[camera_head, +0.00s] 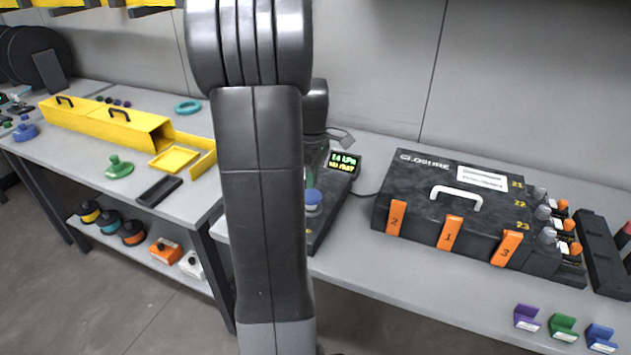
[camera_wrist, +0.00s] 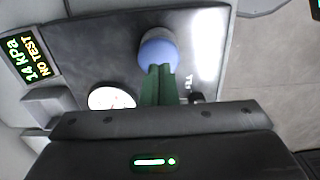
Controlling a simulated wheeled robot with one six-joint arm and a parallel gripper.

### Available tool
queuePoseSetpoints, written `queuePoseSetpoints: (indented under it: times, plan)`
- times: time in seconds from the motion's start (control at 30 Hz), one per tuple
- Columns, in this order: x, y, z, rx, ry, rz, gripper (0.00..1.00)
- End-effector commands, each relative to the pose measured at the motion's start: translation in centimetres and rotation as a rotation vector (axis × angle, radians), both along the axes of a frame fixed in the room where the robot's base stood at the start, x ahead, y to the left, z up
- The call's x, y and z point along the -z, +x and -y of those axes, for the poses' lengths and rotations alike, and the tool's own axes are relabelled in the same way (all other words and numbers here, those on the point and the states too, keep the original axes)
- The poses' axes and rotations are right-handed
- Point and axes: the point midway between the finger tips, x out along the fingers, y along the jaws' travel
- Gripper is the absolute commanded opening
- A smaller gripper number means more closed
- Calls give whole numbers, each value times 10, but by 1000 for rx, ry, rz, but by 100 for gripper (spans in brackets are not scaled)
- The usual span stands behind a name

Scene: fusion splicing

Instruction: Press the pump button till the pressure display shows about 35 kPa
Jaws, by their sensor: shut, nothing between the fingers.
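The pump unit is a dark box (camera_head: 328,225) on the bench, partly hidden behind my arm in the head view. Its blue round button (camera_wrist: 158,50) shows in the wrist view and also in the head view (camera_head: 313,199). The pressure display (camera_wrist: 22,58) reads 14 kPa and NO TEST; in the head view it is lit at the back of the unit (camera_head: 344,162). My gripper (camera_wrist: 159,72) is shut with nothing in it. Its green fingertips are right at the button's edge in the wrist view; I cannot tell whether they touch it. A white round gauge (camera_wrist: 112,97) is beside them.
A black closure case (camera_head: 455,205) with orange latches stands to the right on the bench. Purple, green and blue holders (camera_head: 563,327) sit at the front right. A yellow trough (camera_head: 105,122) lies on the left bench. A cable runs from the pump unit toward the case.

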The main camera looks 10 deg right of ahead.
Motion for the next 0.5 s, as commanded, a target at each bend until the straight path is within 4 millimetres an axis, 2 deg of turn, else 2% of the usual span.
queuePoseSetpoints:
  times: [0.03,0.2,0.33,0.5]
  plan:
    - [-15,1,1,1,-1,9,0]
    - [-53,1,1,0,-2,8,0]
    - [-73,1,1,0,-2,8,0]
    - [-86,0,1,0,-2,6,0]
